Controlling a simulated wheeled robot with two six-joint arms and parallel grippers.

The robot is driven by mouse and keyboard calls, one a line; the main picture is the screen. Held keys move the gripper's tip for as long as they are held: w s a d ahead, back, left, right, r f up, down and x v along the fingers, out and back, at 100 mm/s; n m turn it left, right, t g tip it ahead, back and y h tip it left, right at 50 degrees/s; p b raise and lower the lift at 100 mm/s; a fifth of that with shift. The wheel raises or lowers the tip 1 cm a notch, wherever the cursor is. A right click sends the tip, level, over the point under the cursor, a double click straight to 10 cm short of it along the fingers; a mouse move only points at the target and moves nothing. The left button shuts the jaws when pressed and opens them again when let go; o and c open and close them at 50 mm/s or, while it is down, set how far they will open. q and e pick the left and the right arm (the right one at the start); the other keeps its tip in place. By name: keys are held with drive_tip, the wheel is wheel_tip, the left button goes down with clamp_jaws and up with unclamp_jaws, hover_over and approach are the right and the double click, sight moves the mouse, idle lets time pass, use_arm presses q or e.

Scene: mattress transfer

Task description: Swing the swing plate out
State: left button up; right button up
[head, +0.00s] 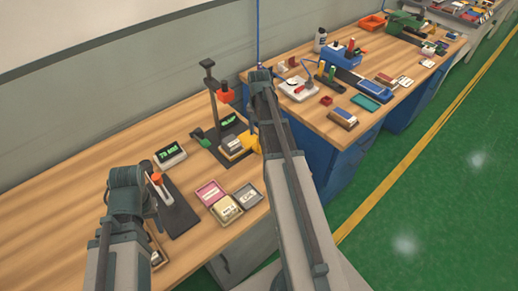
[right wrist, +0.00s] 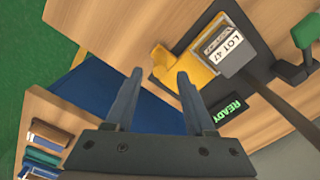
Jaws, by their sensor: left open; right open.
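A yellow plate-like part (right wrist: 190,68), probably the swing plate, sits at the edge of a dark fixture base (right wrist: 262,88) in the right wrist view; it also shows in the head view (head: 252,142). In the head view my right arm hides that gripper. My left gripper (head: 152,190) is open near an orange-topped handle (head: 156,178) on a dark plate (head: 180,216); contact is unclear.
A READY display (right wrist: 228,112) and a green handle (right wrist: 305,30) stand nearby. Pink, cream and grey boxes (head: 228,209) lie in front. A second bench (head: 310,115) with many items stands right.

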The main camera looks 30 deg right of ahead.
sight(259, 150)
use_arm(q)
wheel_tip(259, 150, down, 7)
drive_tip(key=b, duration=0.5)
drive_tip(key=shift+b, duration=0.4)
use_arm(e)
wheel_tip(259, 150, down, 7)
drive_tip(key=shift+r, duration=0.1)
use_arm(q)
drive_tip(key=shift+r, duration=0.1)
use_arm(e)
clamp_jaws()
idle(0.3)
